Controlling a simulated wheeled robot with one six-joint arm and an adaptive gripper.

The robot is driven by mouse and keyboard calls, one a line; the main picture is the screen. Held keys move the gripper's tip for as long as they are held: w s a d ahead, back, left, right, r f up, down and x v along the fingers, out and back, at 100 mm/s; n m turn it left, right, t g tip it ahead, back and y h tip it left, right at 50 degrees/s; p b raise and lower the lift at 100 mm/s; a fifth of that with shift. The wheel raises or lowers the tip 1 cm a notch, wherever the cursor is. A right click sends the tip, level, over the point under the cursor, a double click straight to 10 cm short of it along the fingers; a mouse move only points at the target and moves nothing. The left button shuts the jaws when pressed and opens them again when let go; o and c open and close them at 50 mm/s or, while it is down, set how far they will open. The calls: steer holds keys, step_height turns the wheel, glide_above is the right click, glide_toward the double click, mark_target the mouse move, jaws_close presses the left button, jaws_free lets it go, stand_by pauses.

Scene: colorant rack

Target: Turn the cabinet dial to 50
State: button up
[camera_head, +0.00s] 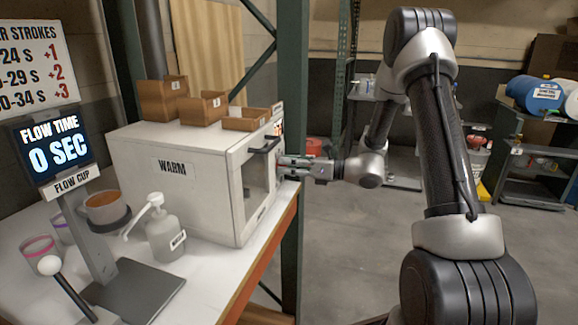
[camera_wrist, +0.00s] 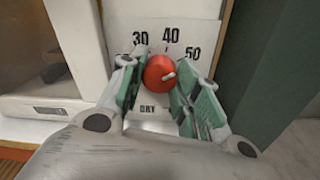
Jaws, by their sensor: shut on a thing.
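The cabinet is a white box marked WARM (camera_head: 180,200) on the bench, and my gripper (camera_head: 284,167) is at the right part of its front. In the wrist view the dial (camera_wrist: 156,71) is a round red knob on a white panel. The panel is marked 30, 40 and 50 above the knob and DRY below it.
The cabinet's dark door handle (camera_head: 264,145) is just left of my gripper. Wooden bins (camera_head: 165,100) stand on the cabinet. A pump bottle (camera_head: 165,235) and a flow cup stand (camera_head: 85,225) are on the bench at left. A green upright post (camera_wrist: 255,70) stands close right of the dial.

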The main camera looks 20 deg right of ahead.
steer(key=o, duration=1.1)
steer(key=shift+c, duration=0.2)
steer(key=v, duration=1.2)
